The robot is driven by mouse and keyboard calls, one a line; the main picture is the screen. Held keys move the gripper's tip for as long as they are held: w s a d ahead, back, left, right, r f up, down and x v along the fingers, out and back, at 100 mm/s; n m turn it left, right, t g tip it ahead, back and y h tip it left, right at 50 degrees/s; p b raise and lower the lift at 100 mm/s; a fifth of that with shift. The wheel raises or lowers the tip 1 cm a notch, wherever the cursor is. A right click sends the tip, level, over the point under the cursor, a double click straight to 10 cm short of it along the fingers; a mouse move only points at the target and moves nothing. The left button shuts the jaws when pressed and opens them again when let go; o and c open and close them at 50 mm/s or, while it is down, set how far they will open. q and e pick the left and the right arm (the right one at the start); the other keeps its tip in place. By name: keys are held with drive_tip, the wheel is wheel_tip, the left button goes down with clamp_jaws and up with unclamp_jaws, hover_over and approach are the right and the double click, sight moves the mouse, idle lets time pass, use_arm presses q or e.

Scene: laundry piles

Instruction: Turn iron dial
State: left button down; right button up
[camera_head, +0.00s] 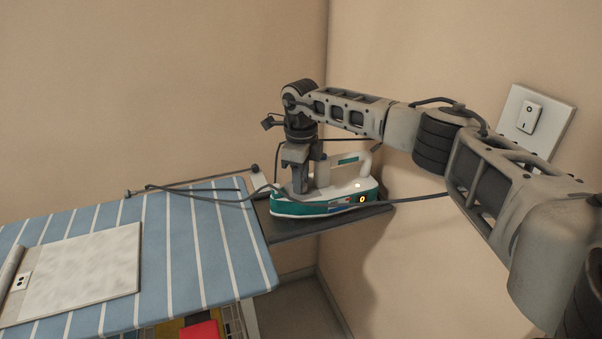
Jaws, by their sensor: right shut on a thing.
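The iron (325,205), white above and teal below, stands on a dark rest at the right end of the ironing board. A small yellow-lit mark shows near its right end. My right gripper (305,188) points straight down onto the iron's top, toward its left part. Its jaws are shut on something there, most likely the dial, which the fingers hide. My left gripper is not in view.
The blue striped ironing board (190,245) fills the lower left, with a pale panel (85,270) on it. A dark cord runs across the board and past the iron. A wall switch (530,115) is at the right. Walls stand close behind the iron.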

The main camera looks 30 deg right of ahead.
drive_tip(key=m+p, duration=0.1)
drive_tip(key=m, duration=0.2)
drive_tip(key=shift+r, duration=0.1)
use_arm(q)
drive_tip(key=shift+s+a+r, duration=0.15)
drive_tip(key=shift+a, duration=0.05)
use_arm(e)
drive_tip(key=shift+w+m, duration=0.1)
drive_tip(key=shift+m, duration=0.6)
drive_tip(key=o, duration=0.8)
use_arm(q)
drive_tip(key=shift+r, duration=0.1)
use_arm(e)
drive_tip(key=shift+o, duration=0.8)
